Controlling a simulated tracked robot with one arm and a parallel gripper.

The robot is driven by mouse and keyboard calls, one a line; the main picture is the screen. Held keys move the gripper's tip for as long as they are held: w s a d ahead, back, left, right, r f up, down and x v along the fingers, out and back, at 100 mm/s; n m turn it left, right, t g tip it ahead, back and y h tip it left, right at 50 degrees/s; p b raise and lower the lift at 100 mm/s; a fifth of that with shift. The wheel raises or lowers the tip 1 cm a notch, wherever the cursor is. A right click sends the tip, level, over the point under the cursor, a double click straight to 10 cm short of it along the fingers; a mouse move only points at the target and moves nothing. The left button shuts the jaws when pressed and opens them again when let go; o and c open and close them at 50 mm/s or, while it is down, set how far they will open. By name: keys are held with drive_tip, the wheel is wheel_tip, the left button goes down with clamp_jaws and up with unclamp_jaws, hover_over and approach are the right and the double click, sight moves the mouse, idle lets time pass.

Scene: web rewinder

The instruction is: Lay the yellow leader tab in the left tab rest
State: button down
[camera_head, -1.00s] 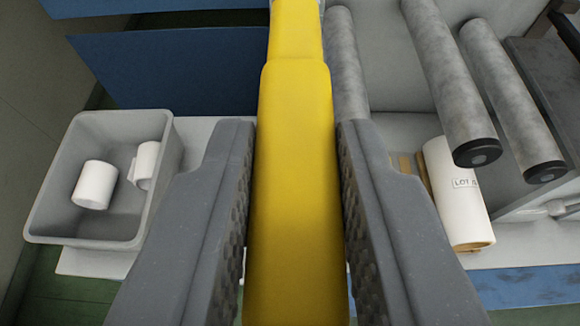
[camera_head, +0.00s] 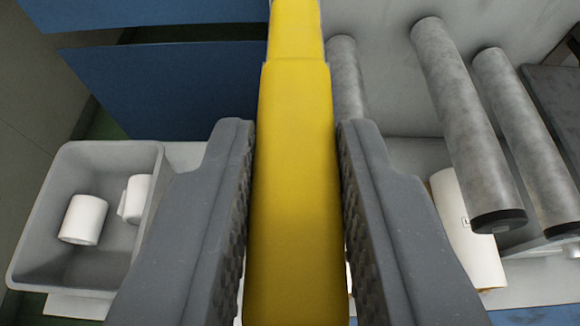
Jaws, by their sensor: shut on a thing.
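My gripper (camera_head: 294,140) is shut on the yellow leader tab (camera_head: 292,180). The tab lies lengthwise between the two grey jaws. It runs from the bottom of the picture up past the top edge, with a narrower part at its far end. The tab hides much of what lies straight ahead and below. I cannot make out the left tab rest in this view.
A grey bin (camera_head: 28,240) with white rolls (camera_head: 83,219) stands at left. Blue panels (camera_head: 170,88) are behind it. Grey rollers (camera_head: 465,125) stick out at right, above a white roll (camera_head: 468,232). A pale surface lies beneath.

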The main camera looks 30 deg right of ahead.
sight(295, 93)
drive_tip(key=shift+w+d+r+p, duration=0.1)
drive_tip(key=shift+w+d+p, duration=0.35)
drive_tip(key=shift+w, duration=0.2)
drive_tip(key=shift+w+d+p, duration=0.35)
drive_tip(key=shift+w+p, duration=0.2)
drive_tip(key=shift+w, duration=0.1)
wheel_tip(295, 93, down, 5)
drive_tip(key=b, duration=0.5)
drive_tip(key=c, duration=1.2)
unclamp_jaws()
drive_tip(key=shift+o, duration=0.2)
drive_tip(key=b+v, duration=0.3)
drive_tip(key=v, duration=1.1)
drive_tip(key=s+a+r+n+t+y+b, duration=0.1)
drive_tip(key=a+r, duration=0.3)
drive_tip(key=a, duration=0.6)
drive_tip(key=s+a+r+n+t+y+b, duration=0.1)
drive_tip(key=a+r+n+y+b, duration=0.1)
drive_tip(key=a, duration=0.9)
drive_tip(key=s+a+r+n+t+y+b, duration=0.1)
drive_tip(key=a+r+n+t+y, duration=0.1)
drive_tip(key=a, duration=0.9)
wheel_tip(295, 93, up, 4)
drive_tip(key=shift+s+f+n+y+b, duration=0.15)
drive_tip(key=shift+s+n+y+b, duration=0.2)
drive_tip(key=shift+n+y, duration=0.55)
